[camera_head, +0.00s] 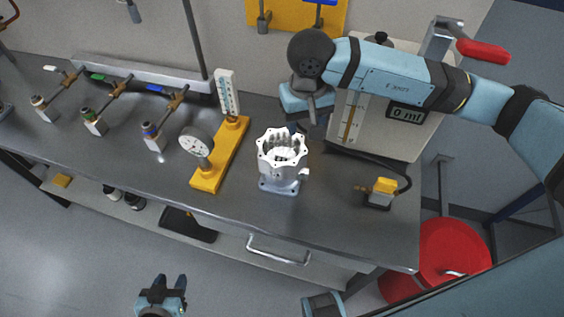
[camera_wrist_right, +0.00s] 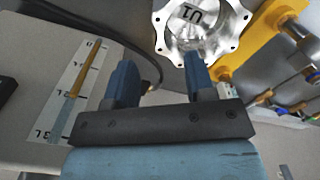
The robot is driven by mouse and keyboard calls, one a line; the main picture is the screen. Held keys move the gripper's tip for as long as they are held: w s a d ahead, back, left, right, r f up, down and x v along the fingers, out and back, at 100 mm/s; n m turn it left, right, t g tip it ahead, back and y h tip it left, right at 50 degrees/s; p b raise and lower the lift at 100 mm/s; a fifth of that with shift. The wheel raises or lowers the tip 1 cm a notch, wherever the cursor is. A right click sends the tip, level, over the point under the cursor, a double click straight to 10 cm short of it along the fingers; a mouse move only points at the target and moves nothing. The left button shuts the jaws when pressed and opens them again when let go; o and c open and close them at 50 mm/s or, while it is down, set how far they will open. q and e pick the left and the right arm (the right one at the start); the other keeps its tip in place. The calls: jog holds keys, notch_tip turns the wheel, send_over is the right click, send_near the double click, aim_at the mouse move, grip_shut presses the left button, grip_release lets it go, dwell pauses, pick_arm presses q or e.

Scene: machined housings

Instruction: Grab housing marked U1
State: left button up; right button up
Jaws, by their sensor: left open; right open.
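The silver-white housing (camera_head: 282,160) stands upright on the grey workbench, near the middle in the head view. In the right wrist view the housing (camera_wrist_right: 203,30) is at the top, cut by the frame edge, with a flange of bolt holes and the mark U1 upside down. My right gripper (camera_head: 303,116) is behind the housing in the head view, partly hidden by its own wrist. In the right wrist view my right gripper (camera_wrist_right: 160,78) has its two blue fingers apart with nothing between them. My left gripper (camera_head: 171,283) is open and empty, low in front of the bench.
A yellow stand (camera_head: 222,158) with a dial gauge is left of the housing. A grey box with a 0 ml display (camera_head: 405,112) stands behind right. A yellow-topped fitting (camera_head: 382,190) lies right. Bench space in front is clear.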

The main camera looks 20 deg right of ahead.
aim_at(302, 142)
notch_tip(302, 142, down, 4)
jog(key=shift+f, duration=0.25)
jog(key=shift+w+f+p, duration=0.15)
jog(key=shift+f+p, duration=0.3)
jog(key=shift+f, duration=0.85)
jog(key=shift+w+f+p, duration=0.1)
jog(key=shift+f+p, duration=0.3)
jog(key=shift+f, duration=0.85)
grip_shut()
jog(key=shift+r, duration=0.1)
